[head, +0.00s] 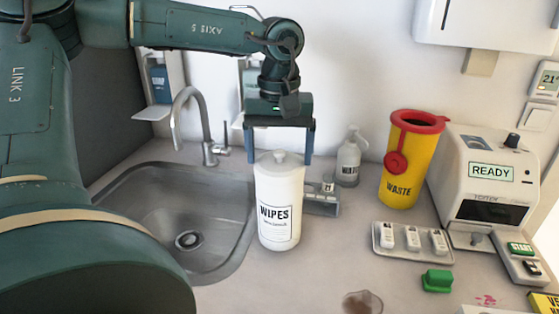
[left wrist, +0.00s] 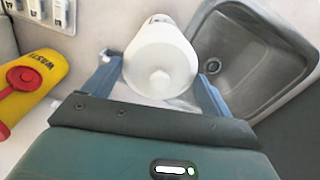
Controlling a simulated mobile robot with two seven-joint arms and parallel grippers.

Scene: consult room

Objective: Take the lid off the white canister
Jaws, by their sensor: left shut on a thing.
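The white canister (head: 280,215), labelled WIPES, stands upright on the counter just right of the sink. Its white lid (head: 279,163) with a round knob sits on top, with no clear gap below it. My left gripper (head: 279,155) points down over the canister, with one blue finger on each side of the lid, shut on it. In the left wrist view the lid (left wrist: 160,60) lies between the two fingers and hides most of the canister body. My right gripper is not in view.
The sink (head: 150,217) with its tap (head: 186,110) is to the left. A pump bottle (head: 348,163), a yellow waste bin (head: 402,170), a tray of cassettes (head: 396,253) and a tester (head: 485,180) are to the right. A green block (head: 437,280) and a brown spill (head: 362,302) lie in front.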

